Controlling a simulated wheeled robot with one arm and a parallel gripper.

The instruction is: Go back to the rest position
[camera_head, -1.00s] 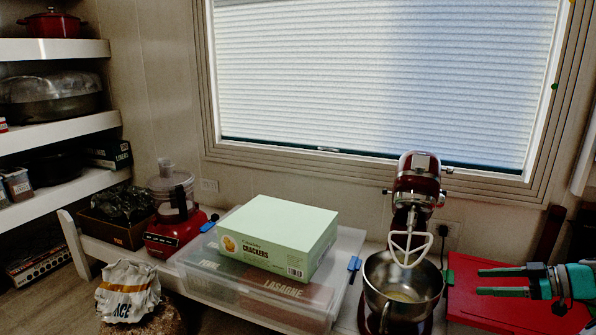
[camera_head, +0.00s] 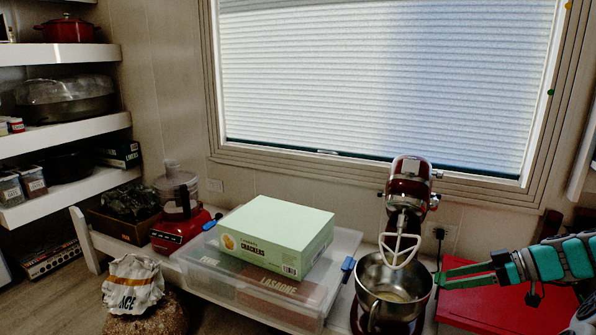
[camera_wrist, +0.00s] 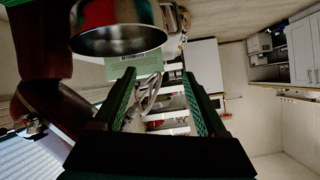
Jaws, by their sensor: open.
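The bowl (camera_wrist: 115,42) shows at the top of that view, and the whisk-like beater (camera_wrist: 148,92) shows beyond the fingers.
The red stand mixer (camera_head: 408,185) has its head tilted up. A green crackers box (camera_head: 275,235) lies on a clear lidded bin (camera_head: 335,280). A red food processor (camera_head: 178,225), a paper sack (camera_head: 133,285) and white shelves (camera_head: 75,132) are left. A window is behind.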

